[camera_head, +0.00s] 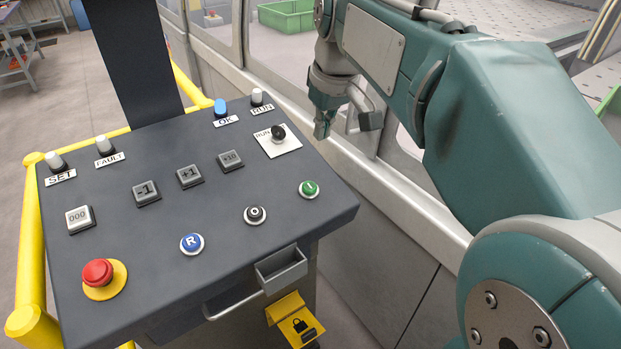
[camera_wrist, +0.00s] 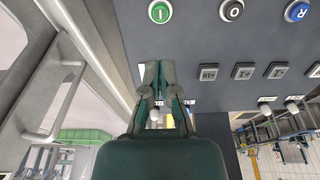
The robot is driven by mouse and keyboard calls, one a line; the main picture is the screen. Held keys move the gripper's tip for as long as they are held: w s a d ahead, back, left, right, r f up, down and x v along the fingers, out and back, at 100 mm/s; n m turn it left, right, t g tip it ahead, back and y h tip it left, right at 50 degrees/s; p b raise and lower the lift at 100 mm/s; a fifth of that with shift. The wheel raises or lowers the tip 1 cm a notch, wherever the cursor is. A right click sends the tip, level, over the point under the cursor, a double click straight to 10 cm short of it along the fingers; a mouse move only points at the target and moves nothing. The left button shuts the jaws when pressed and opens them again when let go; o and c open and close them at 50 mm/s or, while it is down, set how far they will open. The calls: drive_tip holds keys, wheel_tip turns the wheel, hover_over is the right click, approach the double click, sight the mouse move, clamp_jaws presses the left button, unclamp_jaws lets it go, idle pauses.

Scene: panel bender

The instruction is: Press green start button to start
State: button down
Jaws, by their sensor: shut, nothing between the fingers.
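The green start button (camera_head: 309,188) sits near the right edge of the dark control panel (camera_head: 130,240), marked with a white line. It also shows at the top of the wrist view (camera_wrist: 159,12), just beyond the fingertips. My gripper (camera_head: 322,130) is shut and empty. In the head view it hangs above and behind the button, near the panel's far right edge. In the wrist view the fingertips (camera_wrist: 157,66) point toward the button, with a visible gap between them. Part of the panel's right side is hidden behind the gripper in the wrist view.
A black O button (camera_head: 255,214), blue R button (camera_head: 192,243) and red emergency stop (camera_head: 98,273) line the panel's near side. A RUN selector knob (camera_head: 278,132) stands close to my gripper. Yellow rails (camera_head: 30,240) flank the panel; a machine wall (camera_head: 375,180) runs along the right.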

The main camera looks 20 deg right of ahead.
sight(310, 186)
drive_tip(key=x, duration=1.4)
drive_tip(key=shift+a+f, duration=0.1)
